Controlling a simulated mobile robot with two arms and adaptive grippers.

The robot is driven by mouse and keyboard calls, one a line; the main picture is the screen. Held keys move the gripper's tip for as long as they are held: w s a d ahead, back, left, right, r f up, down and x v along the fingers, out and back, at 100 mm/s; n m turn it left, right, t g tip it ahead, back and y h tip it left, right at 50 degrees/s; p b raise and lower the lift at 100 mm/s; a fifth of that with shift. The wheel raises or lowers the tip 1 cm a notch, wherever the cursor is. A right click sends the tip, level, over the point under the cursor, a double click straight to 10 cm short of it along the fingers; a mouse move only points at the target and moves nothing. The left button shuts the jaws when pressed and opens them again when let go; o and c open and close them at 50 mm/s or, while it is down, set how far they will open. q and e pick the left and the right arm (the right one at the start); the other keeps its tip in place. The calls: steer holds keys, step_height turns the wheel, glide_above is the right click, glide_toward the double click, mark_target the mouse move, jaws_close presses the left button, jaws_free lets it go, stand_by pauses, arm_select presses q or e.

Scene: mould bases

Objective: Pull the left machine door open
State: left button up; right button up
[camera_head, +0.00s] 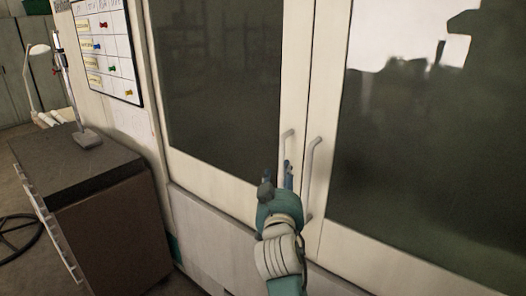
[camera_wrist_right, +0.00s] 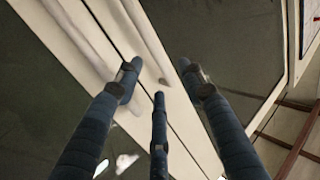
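The left machine door (camera_head: 222,70) is a pale frame with a dark window, and it looks closed against the right door (camera_head: 420,160). Its pale bar handle (camera_head: 285,147) stands near the seam, with its lower part hidden behind my right gripper (camera_head: 277,178). In the right wrist view, the blue-grey fingers of my right gripper (camera_wrist_right: 160,80) are spread apart. The end of the left door's handle (camera_wrist_right: 148,38) shows between and beyond the fingertips. I cannot tell whether any finger touches it. My left gripper is not in view.
The right door's handle (camera_head: 311,165) is close beside my right gripper. A whiteboard (camera_head: 107,45) hangs on the panel left of the door.

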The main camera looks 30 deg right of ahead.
steer(key=d+p+x, duration=0.1)
steer(key=p+x, duration=0.3)
steer(key=x, duration=0.7)
steer(key=shift+s+r, duration=0.3)
steer(key=shift+s, duration=0.05)
steer(key=shift+a, duration=0.1)
jaws_close()
